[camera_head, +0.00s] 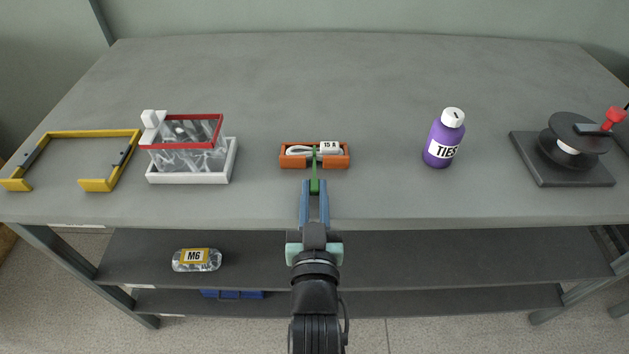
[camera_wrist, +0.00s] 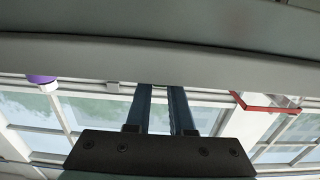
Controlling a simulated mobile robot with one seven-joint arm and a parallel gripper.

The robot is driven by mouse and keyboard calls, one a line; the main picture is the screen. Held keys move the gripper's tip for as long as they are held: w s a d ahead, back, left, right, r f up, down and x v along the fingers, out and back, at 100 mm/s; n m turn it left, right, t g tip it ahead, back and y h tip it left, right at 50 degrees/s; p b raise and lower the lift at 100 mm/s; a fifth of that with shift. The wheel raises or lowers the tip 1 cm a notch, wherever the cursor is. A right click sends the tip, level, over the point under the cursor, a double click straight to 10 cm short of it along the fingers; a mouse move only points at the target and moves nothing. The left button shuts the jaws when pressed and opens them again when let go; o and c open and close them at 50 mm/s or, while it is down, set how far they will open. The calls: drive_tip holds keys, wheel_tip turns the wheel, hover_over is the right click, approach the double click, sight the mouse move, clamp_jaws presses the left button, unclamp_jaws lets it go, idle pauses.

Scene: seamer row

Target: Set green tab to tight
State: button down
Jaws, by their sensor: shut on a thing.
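A green tab (camera_head: 314,186) sticks out toward me from the front of a small orange holder (camera_head: 287,161) in the middle of the bench. A green strip runs from it up over the holder. My gripper (camera_head: 314,189) is shut on the tab, its blue fingers on either side of it at the bench's front edge. The holder carries a white block labelled "15 A" (camera_head: 330,146) and a white coiled piece (camera_head: 298,150). In the wrist view the blue fingers (camera_wrist: 160,92) reach up to the bench edge, and the tab is hidden. I see no tight marking.
A yellow frame (camera_head: 82,133) and a white tray with a red-rimmed clear box (camera_head: 190,178) stand at left. A purple "TIES" bottle (camera_head: 441,143) and a black reel stand (camera_head: 560,176) stand at right. The bench top (camera_head: 330,90) behind is clear. An "M6" bag (camera_head: 197,260) lies on the shelf below.

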drive_tip(key=shift+s, duration=0.15)
drive_tip(key=c, duration=0.8)
unclamp_jaws()
drive_tip(key=shift+w, duration=0.2)
drive_tip(key=shift+o, duration=0.2)
drive_tip(key=shift+s, duration=0.1)
drive_tip(key=s, duration=1.2)
drive_tip(key=shift+s+p, duration=0.4)
drive_tip(key=shift+p, duration=0.05)
